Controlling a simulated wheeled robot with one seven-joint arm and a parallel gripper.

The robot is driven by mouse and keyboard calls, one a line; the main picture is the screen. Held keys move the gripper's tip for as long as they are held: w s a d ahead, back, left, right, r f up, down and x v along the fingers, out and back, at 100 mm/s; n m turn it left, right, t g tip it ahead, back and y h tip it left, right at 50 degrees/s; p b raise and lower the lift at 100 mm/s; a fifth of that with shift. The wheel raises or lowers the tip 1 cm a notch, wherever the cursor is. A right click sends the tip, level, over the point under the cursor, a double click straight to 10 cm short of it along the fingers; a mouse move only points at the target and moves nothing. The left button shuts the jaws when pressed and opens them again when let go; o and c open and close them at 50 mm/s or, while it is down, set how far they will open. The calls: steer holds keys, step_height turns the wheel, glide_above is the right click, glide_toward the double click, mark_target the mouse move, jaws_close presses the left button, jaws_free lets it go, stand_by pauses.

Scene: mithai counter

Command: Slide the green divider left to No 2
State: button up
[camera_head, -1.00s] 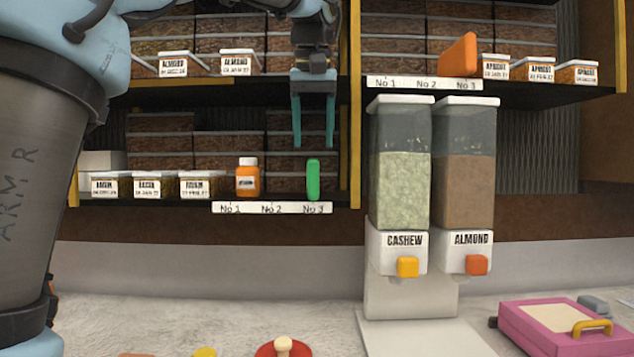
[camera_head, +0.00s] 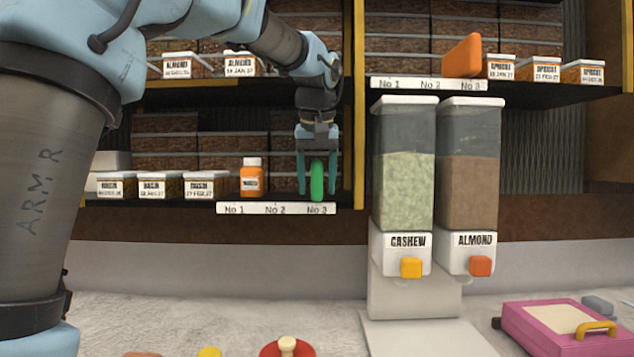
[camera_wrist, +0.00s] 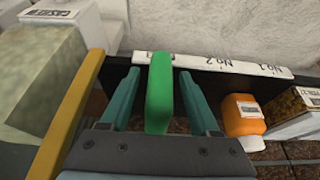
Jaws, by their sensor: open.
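The green divider (camera_head: 317,181) stands upright on the lower left shelf at the No 3 mark of the white label strip (camera_head: 249,208). My gripper (camera_head: 318,184) is open and points down, with one finger on each side of the divider. In the wrist view the divider (camera_wrist: 159,92) shows between the two fingers (camera_wrist: 160,100), with a visible gap on both sides. The No 2 mark (camera_head: 275,209) is left of the divider, and the shelf behind that mark is bare.
An orange bottle (camera_head: 251,178) stands near No 1, with raisin boxes (camera_head: 205,185) further left. A yellow shelf post (camera_head: 348,180) is close to the right of my gripper. The cashew dispenser (camera_head: 404,170) stands beyond it. An orange divider (camera_head: 462,57) stands on the upper right shelf.

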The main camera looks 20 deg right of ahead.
jaws_close()
stand_by(0.3)
stand_by(1.0)
